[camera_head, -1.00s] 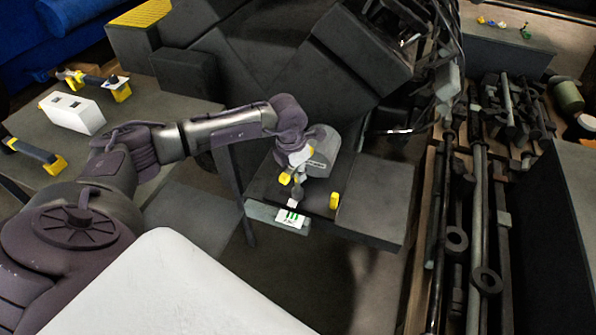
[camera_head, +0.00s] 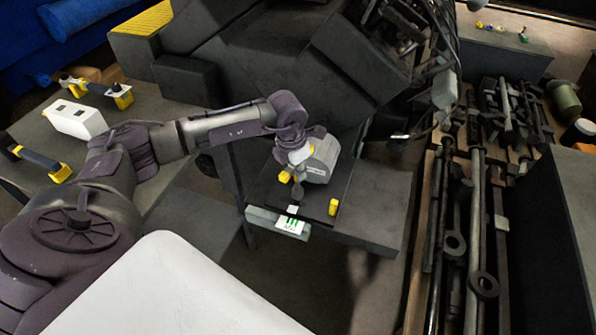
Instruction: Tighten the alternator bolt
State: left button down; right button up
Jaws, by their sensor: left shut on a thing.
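My left gripper (camera_head: 295,190) reaches in from the left over a small dark shelf (camera_head: 262,190) on the machine's front. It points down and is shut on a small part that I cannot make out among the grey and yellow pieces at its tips. A rounded grey housing (camera_head: 320,165), perhaps the alternator, stands just right of and behind the gripper. I cannot tell whether they touch. The alternator bolt cannot be made out. A yellow piece (camera_head: 333,206) stands upright on the shelf to the right. My right gripper is not in view.
A white and green label (camera_head: 291,225) is on the shelf's front edge. A table (camera_head: 40,135) at left bears a white box (camera_head: 75,120) and yellow-ended tools. A wooden rack (camera_head: 424,265) of rods and tools lies at right. The big dark engine block (camera_head: 260,65) stands behind.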

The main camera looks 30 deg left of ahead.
pick_arm(q)
notch_tip(320, 180, up, 6)
jog(key=p, duration=0.4)
jog(key=shift+r, duration=0.15)
jog(key=s+d+p, duration=0.1)
jog(key=s+d, duration=0.2)
jog(key=s, duration=0.3)
jog(key=shift+d, duration=0.3)
